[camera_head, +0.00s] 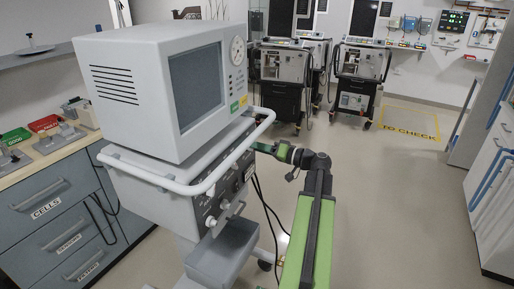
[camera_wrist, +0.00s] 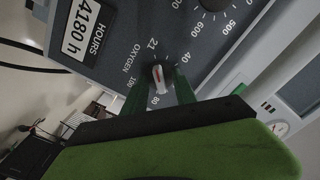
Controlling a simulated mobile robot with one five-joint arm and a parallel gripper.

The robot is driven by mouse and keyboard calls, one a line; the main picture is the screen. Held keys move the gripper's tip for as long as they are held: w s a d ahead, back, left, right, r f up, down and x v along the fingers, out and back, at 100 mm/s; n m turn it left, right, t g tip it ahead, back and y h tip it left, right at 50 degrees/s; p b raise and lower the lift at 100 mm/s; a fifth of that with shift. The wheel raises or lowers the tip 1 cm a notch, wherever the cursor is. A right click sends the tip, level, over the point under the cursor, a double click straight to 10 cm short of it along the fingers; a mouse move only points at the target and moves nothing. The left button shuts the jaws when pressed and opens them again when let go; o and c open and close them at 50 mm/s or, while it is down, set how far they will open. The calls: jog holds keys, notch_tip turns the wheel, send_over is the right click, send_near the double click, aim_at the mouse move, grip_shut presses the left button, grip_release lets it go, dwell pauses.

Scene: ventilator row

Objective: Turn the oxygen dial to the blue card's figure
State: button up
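The oxygen dial (camera_wrist: 158,79) is a small pale knob with a red mark on a dark panel, labelled OXYGEN, in the wrist view. Figures 21, 40, 80 and 100 show around it. The red mark seems to lie toward 21. My gripper (camera_wrist: 158,88) has its two green fingers apart, one on each side of the dial; I cannot tell whether they touch it. In the head view my gripper (camera_head: 264,148) reaches the side of the near ventilator (camera_head: 140,85), and the dial is hidden there. I cannot make out a blue card in either view.
A white rail (camera_head: 185,188) runs around the near ventilator close to my gripper. A drawer counter (camera_head: 50,200) stands left. Floor at right is clear.

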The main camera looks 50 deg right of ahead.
jog(key=shift+c, duration=0.2)
grip_shut()
dwell(0.3)
jog(key=m, duration=1.3)
jog(key=shift+f, duration=0.1)
jog(key=shift+m, duration=0.3)
dwell(0.4)
jog(key=shift+o, duration=0.2)
grip_release()
